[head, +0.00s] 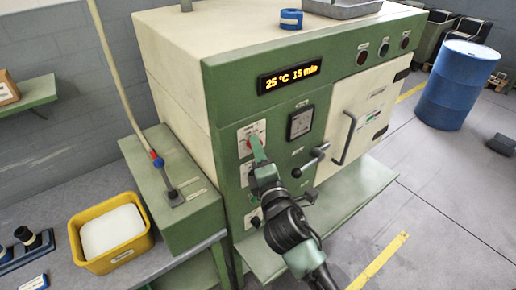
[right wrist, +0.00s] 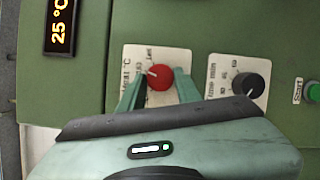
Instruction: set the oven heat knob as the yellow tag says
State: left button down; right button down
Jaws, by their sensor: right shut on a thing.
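The red heat knob (head: 249,142) sits on a white plate marked °C on the oven's green front panel. It also shows in the right wrist view (right wrist: 159,78), with its white mark towards the left of that picture. My right gripper (head: 259,149) is shut on the red knob, a green finger on each side of it. The scale on the plate is partly hidden by the fingers and too small to read. The oven display (head: 290,77) reads 25 °C 15 min. I cannot make out a yellow tag. My left gripper is not in view.
A black knob (right wrist: 252,84) and a green start button (right wrist: 314,92) are on the same panel. A dark crank handle (head: 311,160) and the door handle (head: 343,139) stick out right of my arm. A yellow bin (head: 74,240) stands at left.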

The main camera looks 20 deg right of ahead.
jog(key=c, duration=1)
grip_release()
jog(key=s+b, duration=0.3)
jog(key=s, duration=0.4)
jog(key=shift+s+a+f, duration=0.15)
jog(key=shift+s+f, duration=0.05)
jog(key=shift+s, duration=0.2)
jog(key=shift+f, duration=0.1)
